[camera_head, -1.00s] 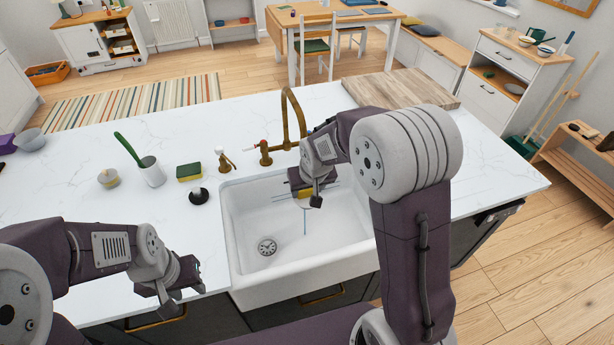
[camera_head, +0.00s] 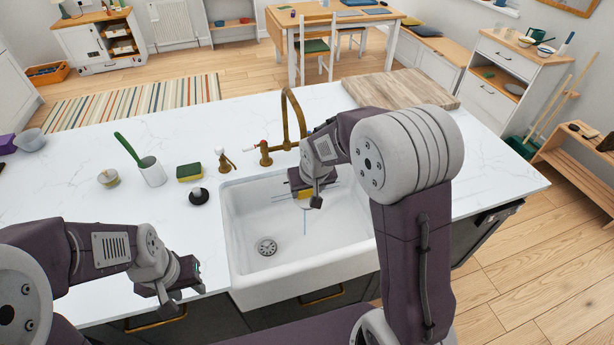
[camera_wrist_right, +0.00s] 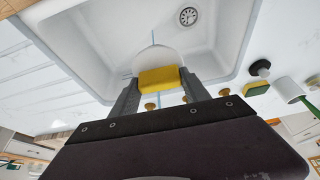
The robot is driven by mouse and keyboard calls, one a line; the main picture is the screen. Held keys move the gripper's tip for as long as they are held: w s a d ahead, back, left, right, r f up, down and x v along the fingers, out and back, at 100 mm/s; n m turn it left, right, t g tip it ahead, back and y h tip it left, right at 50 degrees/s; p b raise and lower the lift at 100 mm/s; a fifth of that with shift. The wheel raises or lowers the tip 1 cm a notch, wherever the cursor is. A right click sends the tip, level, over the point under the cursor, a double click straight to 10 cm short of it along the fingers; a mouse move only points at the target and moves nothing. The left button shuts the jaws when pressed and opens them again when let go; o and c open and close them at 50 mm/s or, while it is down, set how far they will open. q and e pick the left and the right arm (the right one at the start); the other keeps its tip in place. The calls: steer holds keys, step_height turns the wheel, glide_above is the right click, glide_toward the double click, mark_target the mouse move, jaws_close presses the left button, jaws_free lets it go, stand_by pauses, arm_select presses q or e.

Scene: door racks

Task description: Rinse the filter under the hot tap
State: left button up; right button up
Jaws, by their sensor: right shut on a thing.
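My right gripper (camera_head: 310,196) is over the back of the white sink, below the spout of the brass tap (camera_head: 286,105). It is shut on a yellow block-like part, which I take to be the filter's grip (camera_wrist_right: 160,79). A pale rounded part shows just beyond it in the right wrist view; I cannot make out its detail. A thin blue stream (camera_head: 305,222) shows below the gripper, so water appears to run. A red-marked lever (camera_head: 264,147) is at the tap's base. My left gripper (camera_head: 178,290) is over the counter's front edge; its jaws are unclear.
The sink (camera_head: 262,294) has a drain at its front left. Left of it stand a green-and-yellow sponge (camera_head: 189,172), a black stopper (camera_head: 198,197), a small brass fitting (camera_head: 225,160) and a white cup (camera_head: 152,173). A wooden board (camera_head: 385,88) lies behind right.

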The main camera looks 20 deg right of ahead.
steer(key=shift+s+a+r+p, duration=0.2)
steer(key=shift+s+r+p, duration=0.05)
steer(key=shift+s+r, duration=0.5)
steer(key=shift+s+a+r+p, duration=0.2)
steer(key=shift+s+r, duration=0.4)
steer(key=shift+s, duration=0.2)
steer(key=shift+s+a+r+p, duration=0.2)
steer(key=shift+s+r+p, duration=0.05)
steer(key=shift+s+r, duration=0.5)
steer(key=shift+f, duration=0.15)
